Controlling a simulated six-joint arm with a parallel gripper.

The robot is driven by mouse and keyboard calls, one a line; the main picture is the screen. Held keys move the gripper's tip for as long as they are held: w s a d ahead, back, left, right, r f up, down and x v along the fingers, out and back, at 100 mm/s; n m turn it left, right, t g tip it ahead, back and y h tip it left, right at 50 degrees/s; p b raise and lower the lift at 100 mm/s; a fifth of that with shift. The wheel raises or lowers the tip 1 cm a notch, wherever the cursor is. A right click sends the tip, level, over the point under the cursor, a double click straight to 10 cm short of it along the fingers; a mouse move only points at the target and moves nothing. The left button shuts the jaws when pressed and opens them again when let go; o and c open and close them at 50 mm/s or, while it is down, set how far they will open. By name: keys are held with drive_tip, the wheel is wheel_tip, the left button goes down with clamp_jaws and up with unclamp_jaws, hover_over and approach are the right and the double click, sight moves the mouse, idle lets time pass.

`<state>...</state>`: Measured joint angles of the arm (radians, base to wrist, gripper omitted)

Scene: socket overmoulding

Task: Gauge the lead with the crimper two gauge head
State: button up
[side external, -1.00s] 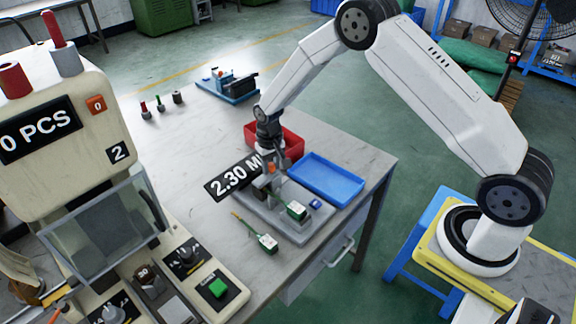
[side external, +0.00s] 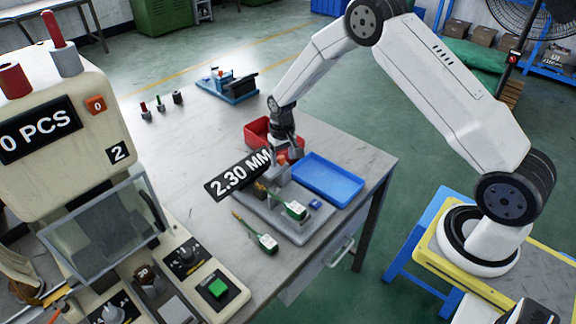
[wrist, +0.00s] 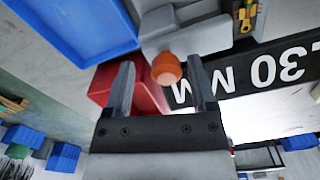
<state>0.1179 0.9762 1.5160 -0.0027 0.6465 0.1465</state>
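The gauge (side external: 272,222) is a grey stand on the table with a black display (side external: 238,174) reading 2.30 MM. A second similar lead (side external: 266,243) lies in front of the stand. My gripper (side external: 291,156) is above the back of the gauge, near the red bin. In the wrist view its fingers (wrist: 161,66) are spread, with the orange knob (wrist: 166,69) between or beyond them; I see no contact. The gauge head's contact with the lead is too small to judge.
A red bin (side external: 257,132) and a blue tray (side external: 330,181) sit behind and right of the gauge. A machine marked 2 (side external: 50,150) reads 0 PCS at left. Small coloured pieces (side external: 160,104) and a blue fixture (side external: 228,88) stand farther back. The table's middle left is clear.

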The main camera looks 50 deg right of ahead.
drive_tip(key=shift+r, duration=3.9)
drive_tip(key=shift+s+a+r, duration=0.1)
drive_tip(key=shift+s+r, duration=0.15)
drive_tip(key=shift+s, duration=0.05)
drive_tip(key=s+a+r+n+t, duration=0.1)
drive_tip(key=s+a+r, duration=0.1)
drive_tip(key=s, duration=0.5)
drive_tip(key=s+a+r+n, duration=0.1)
drive_tip(key=s+a+r, duration=0.1)
drive_tip(key=s, duration=0.5)
drive_tip(key=s+a+r+n+t, duration=0.1)
drive_tip(key=s+r, duration=0.2)
drive_tip(key=s, duration=0.5)
drive_tip(key=shift+a+t, duration=0.3)
drive_tip(key=shift+a, duration=0.1)
